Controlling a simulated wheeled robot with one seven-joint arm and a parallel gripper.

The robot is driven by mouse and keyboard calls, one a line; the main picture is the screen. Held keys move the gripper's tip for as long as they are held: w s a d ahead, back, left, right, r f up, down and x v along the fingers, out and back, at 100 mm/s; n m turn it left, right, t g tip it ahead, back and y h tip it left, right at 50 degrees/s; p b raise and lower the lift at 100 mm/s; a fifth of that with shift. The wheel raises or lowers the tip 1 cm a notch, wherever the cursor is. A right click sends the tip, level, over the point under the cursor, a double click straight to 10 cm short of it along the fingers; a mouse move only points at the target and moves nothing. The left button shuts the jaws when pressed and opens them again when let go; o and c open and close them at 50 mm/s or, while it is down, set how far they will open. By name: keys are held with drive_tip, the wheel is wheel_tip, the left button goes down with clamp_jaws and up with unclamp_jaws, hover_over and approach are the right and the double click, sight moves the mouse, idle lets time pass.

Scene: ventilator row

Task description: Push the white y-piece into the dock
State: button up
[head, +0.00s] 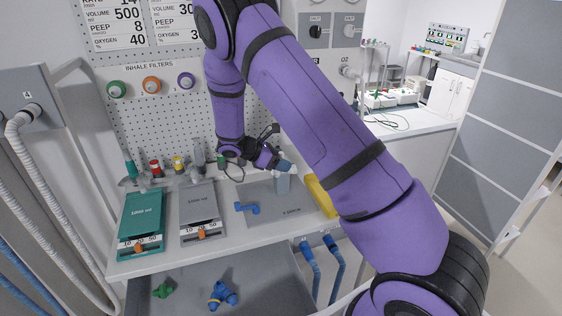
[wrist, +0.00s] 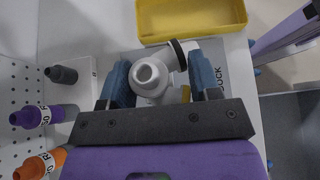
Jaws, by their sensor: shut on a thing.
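The white y-piece (wrist: 150,76) sits between the blue fingertips of my gripper (wrist: 162,80) in the wrist view, one round port facing the camera. My gripper is shut on it. The lettering of the dock plate also shows beside the right finger in the wrist view (wrist: 241,75). The fingers and arm mostly hide the y-piece in the head view, so I cannot tell how it sits against the block.
A yellow tray (head: 320,197) stands just right of the dock plate. A blue y-shaped piece (head: 247,208) lies on the plate's left part. Grey (head: 200,207) and teal (head: 142,218) 1000 ml units stand further left. A pegboard (head: 160,118) rises behind.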

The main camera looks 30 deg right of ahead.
drive_tip(key=o, duration=1.4)
drive_tip(key=v, duration=1)
drive_tip(key=shift+a+r, duration=0.25)
drive_tip(key=shift+a, duration=0.1)
